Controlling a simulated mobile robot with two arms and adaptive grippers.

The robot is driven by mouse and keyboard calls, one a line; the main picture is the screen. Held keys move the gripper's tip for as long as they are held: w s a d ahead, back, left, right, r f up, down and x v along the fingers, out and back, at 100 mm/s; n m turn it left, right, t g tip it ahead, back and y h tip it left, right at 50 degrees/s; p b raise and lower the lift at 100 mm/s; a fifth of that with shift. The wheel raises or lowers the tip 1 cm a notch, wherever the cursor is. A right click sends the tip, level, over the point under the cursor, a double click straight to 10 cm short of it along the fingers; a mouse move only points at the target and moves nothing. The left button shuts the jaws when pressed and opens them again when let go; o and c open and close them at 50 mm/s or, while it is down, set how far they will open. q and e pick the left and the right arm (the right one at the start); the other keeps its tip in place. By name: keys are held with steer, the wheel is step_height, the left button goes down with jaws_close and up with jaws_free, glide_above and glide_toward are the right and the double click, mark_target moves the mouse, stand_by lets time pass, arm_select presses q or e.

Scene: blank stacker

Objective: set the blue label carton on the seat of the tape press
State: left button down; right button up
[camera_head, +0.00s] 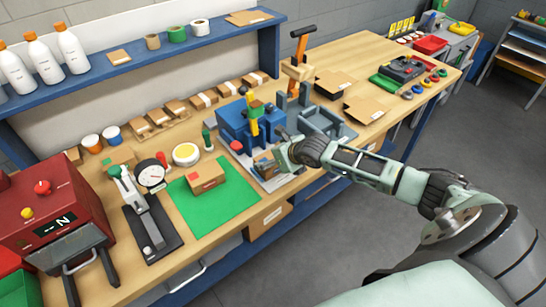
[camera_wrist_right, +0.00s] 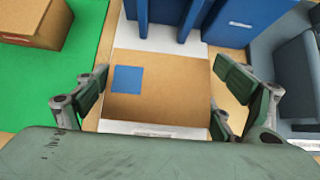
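The blue label carton (camera_wrist_right: 165,95) is a brown box with a blue square on its top left corner. In the right wrist view it lies between the fingers of my right gripper (camera_wrist_right: 160,92), over the pale plate (camera_wrist_right: 160,131) in front of the blue press body (camera_wrist_right: 160,10). The fingers are spread on both sides of it, with no clear grip visible. In the head view the carton (camera_head: 264,162) shows beside my right gripper (camera_head: 277,153), which partly hides it, in front of the blue tape press (camera_head: 236,125). My left gripper is out of view.
A green mat (camera_head: 225,203) with another carton (camera_head: 206,176) lies left of the press. A dial gauge (camera_head: 151,174) and a red machine (camera_head: 50,220) stand further left. A grey-blue fixture (camera_head: 322,122) is close on the right. Flat brown pieces line the back.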

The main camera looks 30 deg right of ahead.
steer(key=shift+o, duration=1.2)
steer(key=shift+r, duration=0.15)
steer(key=shift+s+d+r, duration=0.15)
steer(key=shift+s+r, duration=0.2)
steer(key=shift+s, duration=0.05)
steer(key=b+v, duration=0.1)
steer(key=v, duration=1)
steer(key=shift+b, duration=0.4)
